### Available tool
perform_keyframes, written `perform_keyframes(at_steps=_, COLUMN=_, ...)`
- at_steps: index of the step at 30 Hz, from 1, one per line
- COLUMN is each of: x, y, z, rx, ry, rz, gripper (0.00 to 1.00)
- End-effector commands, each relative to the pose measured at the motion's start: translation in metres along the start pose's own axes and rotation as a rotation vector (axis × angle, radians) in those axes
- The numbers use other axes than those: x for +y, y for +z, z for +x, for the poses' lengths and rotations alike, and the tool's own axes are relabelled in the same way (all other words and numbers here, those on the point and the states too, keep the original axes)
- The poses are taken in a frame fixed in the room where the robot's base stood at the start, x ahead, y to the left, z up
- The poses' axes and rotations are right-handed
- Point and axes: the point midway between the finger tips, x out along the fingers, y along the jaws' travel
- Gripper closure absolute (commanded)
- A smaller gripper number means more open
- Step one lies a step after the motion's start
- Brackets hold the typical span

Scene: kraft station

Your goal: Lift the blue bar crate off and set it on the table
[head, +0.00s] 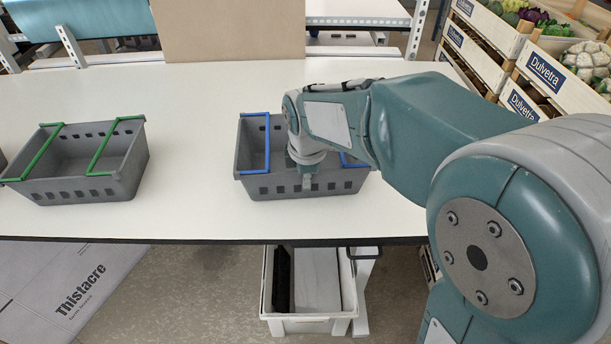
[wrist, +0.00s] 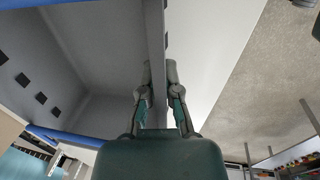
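The blue bar crate (head: 258,187) is grey with two blue bars across its top. It stands level on the white table in the middle of the head view, and looks empty where I can see inside. My gripper (head: 307,184) points down at its near wall; my arm hides part of the crate's right side. In the wrist view the crate wall (wrist: 156,45) runs between the two fingers of my gripper (wrist: 158,75), one inside and one outside. Both fingertips appear to touch the wall. The crate's underside is hidden.
A grey crate with green bars (head: 75,190) stands on the white table (head: 190,215) to the left, with clear table between. A brown board (head: 230,30) stands behind. Stacked vegetable crates (head: 490,55) are at the back right. A white bin (head: 310,325) sits below the front edge.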

Motion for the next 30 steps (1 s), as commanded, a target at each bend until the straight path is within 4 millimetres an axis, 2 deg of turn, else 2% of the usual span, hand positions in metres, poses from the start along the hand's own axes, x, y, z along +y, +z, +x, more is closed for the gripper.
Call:
perform_keyframes(at_steps=5, x=0.001, y=-0.001, z=0.000, rx=0.000, ry=0.003, rz=-0.001, gripper=1.00)
perform_keyframes(at_steps=6, x=0.001, y=-0.001, z=0.000, rx=0.000, ry=0.003, rz=-0.001, gripper=0.78)
perform_keyframes(at_steps=8, x=0.001, y=-0.001, z=0.000, rx=0.000, ry=0.003, rz=-0.001, gripper=0.52)
perform_keyframes(at_steps=20, x=0.000, y=-0.001, z=-0.001, rx=-0.001, ry=-0.001, rz=-0.001, gripper=0.51)
perform_keyframes(at_steps=23, x=0.001, y=-0.001, z=-0.011, rx=0.000, ry=0.002, rz=-0.001, gripper=0.51)
perform_keyframes(at_steps=30, x=0.001, y=-0.002, z=-0.060, rx=0.001, ry=0.005, rz=-0.001, gripper=0.51)
